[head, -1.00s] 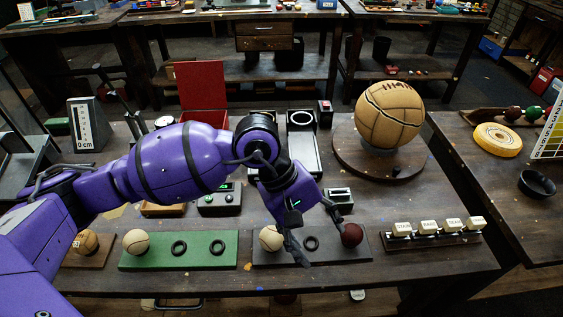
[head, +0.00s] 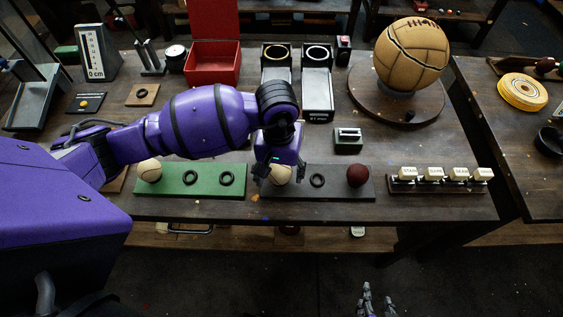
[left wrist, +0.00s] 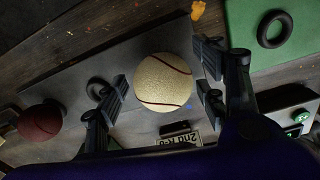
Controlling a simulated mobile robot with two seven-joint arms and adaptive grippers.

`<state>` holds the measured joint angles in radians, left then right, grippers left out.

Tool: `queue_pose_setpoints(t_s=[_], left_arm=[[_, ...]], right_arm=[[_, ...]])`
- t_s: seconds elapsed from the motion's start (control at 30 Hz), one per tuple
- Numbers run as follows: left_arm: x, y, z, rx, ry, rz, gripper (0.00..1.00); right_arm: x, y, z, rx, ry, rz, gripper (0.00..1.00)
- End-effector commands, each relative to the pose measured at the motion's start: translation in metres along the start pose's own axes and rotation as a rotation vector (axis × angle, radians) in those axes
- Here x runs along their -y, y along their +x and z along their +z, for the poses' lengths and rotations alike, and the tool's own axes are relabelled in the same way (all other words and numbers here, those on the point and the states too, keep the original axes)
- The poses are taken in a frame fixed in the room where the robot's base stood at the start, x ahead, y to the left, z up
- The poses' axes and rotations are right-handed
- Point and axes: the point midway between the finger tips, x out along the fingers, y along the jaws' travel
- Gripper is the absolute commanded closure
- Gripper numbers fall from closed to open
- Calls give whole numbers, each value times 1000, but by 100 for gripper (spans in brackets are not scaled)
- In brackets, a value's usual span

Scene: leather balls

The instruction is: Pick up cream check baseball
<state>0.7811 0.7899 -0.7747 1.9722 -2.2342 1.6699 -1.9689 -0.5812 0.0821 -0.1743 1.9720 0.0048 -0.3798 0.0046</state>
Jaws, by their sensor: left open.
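A cream ball with dark red seams (head: 280,175) sits at the left end of the dark board (head: 335,190); it also shows large in the left wrist view (left wrist: 163,82). My left gripper (head: 281,172) is open around it, with its fingers (left wrist: 160,88) spread on either side and gaps to the ball. The gripper partly hides the ball in the head view. Another cream ball (head: 149,171) sits at the left end of the green board (head: 205,183). Fingers of my right gripper (head: 376,301) show low at the bottom edge, away from the table; their opening is unclear.
A dark red ball (head: 358,175) sits at the board's right end, beyond a black ring (head: 317,181). Lettered blocks (head: 434,174) stand to the right. A large tan ball (head: 411,55) rests on a round stand, and a red box (head: 212,62) is behind.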

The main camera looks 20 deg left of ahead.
Motion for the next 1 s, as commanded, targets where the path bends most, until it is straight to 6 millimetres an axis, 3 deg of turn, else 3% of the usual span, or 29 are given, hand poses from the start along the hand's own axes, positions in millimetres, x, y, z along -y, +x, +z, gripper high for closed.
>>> queue_pose_setpoints(t_s=[0.23,0.6,1.0], left_arm=[[0,3,0,0,0,1,36],[0,2,0,0,0,1,84],[-1,-6,-2,-3,1,1,85]], right_arm=[[-1,-1,8,15,-5,0,60],[-4,-2,10,17,-8,3,60],[-2,-2,8,14,4,5,60]])
